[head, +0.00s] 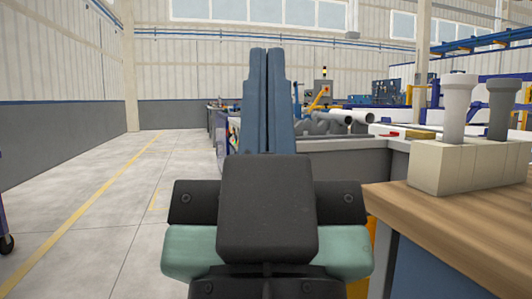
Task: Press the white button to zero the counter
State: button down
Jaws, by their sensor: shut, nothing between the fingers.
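My gripper (266,52) stands in the middle of the head view with its two blue-grey fingers together and nothing between them. At the right, a whitish mushroom-topped post (456,107) rises from a cream block (463,167); it looks like the white button. A dark grey post (501,107) of like shape stands to its right on the same block. My gripper is well to the left of the block and apart from it. The counter cannot be made out.
The block sits on a wooden tabletop (440,221) at the right. Behind it is a grey-walled bench or bin (350,170) with pipes (340,118) and machinery. Open concrete floor (95,200) with a yellow line lies to the left. A dark wheel (6,243) shows at the left edge.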

notch_tip(320, 180, up, 20)
jog(key=p, duration=1.7)
jog(key=shift+f, duration=0.2)
jog(key=shift+w, duration=0.1)
